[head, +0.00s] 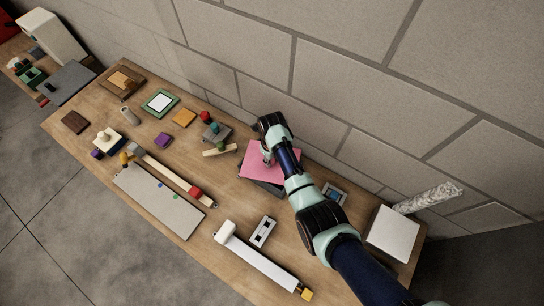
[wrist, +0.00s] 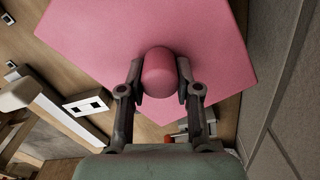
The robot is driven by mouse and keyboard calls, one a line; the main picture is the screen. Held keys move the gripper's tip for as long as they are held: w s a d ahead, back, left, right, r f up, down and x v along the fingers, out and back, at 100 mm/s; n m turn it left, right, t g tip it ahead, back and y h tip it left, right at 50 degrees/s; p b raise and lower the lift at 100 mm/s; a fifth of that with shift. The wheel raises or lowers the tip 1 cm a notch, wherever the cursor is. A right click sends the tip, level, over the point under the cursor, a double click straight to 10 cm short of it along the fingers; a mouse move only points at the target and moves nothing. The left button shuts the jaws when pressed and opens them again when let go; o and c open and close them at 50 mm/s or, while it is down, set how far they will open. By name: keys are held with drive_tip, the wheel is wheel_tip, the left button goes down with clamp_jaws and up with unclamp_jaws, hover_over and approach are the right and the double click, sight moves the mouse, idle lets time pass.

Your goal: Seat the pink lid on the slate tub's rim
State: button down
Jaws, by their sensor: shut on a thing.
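The pink lid (head: 278,160) is a flat square plate with a rounded pink knob (wrist: 159,72) in its middle. My gripper (wrist: 159,82) is shut on this knob, with one finger on each side. In the head view my gripper (head: 267,158) is above the wooden table, partly hidden by my arm. The slate tub (head: 262,186) shows as a dark edge under the lid; the rest of it is hidden. The lid lies over the tub, slightly turned against it. I cannot tell whether the lid touches the rim.
A small blue-grey framed item (head: 334,194) and a white box (head: 392,234) stand to the right. A white bar (head: 262,258) and a switch plate (head: 263,232) lie in front. Several small blocks are to the left. The block wall (head: 340,70) rises close behind.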

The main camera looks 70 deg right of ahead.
drive_tip(key=shift+f+b, duration=0.3)
drive_tip(key=shift+f, duration=0.1)
drive_tip(key=c, duration=0.7)
unclamp_jaws()
wheel_tip(320, 180, up, 12)
